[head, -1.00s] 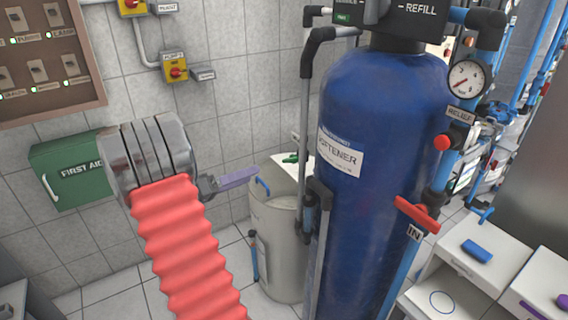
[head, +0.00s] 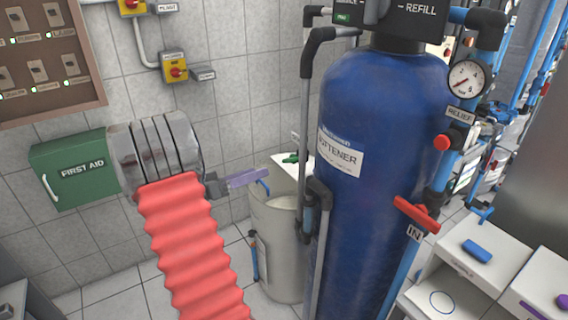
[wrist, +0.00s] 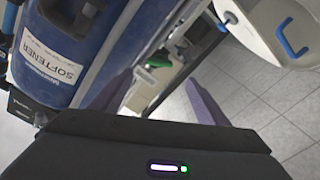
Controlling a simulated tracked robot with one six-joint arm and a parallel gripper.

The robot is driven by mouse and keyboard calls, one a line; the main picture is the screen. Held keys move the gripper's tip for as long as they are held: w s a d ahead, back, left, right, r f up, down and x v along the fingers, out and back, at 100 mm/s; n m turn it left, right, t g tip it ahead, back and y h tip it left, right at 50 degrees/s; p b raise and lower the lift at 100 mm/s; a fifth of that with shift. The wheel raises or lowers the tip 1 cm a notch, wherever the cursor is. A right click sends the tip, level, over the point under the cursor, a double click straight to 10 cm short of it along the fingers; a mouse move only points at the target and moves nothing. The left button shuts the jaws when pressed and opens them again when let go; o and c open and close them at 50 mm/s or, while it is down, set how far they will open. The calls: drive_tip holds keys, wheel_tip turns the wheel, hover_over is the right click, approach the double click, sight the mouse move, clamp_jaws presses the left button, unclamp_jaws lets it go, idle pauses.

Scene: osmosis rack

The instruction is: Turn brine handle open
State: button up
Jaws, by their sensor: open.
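A green handle (head: 291,158) sits by the white panel between the tank and the blue softener. It also shows in the wrist view (wrist: 157,62), ahead of the gap between my fingers. No brine label is legible, so I cannot be sure this is the brine handle. My gripper (head: 250,177) has purple fingers and is to the left of the green handle in the head view. In the wrist view my gripper (wrist: 158,82) is open, with its two fingers apart and nothing between them. The green handle appears beyond the fingertips, not touched.
The blue softener cylinder (head: 365,150) stands right of the green handle, with grey pipes (head: 306,120) along its left side. A pale tank (head: 277,235) with a blue handle (head: 263,187) stands below. A red IN handle (head: 416,214) is on the right. The tiled wall is behind.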

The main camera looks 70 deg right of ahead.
sight(286, 162)
drive_tip(key=x, duration=1.1)
drive_tip(key=shift+s+d, duration=0.15)
drive_tip(key=shift+s, duration=0.05)
drive_tip(key=shift+c, duration=0.2)
drive_tip(key=c, duration=1)
drive_tip(key=shift+n, duration=0.4)
drive_tip(key=n, duration=1.1)
drive_tip(key=shift+f, duration=0.1)
drive_tip(key=shift+n, duration=0.3)
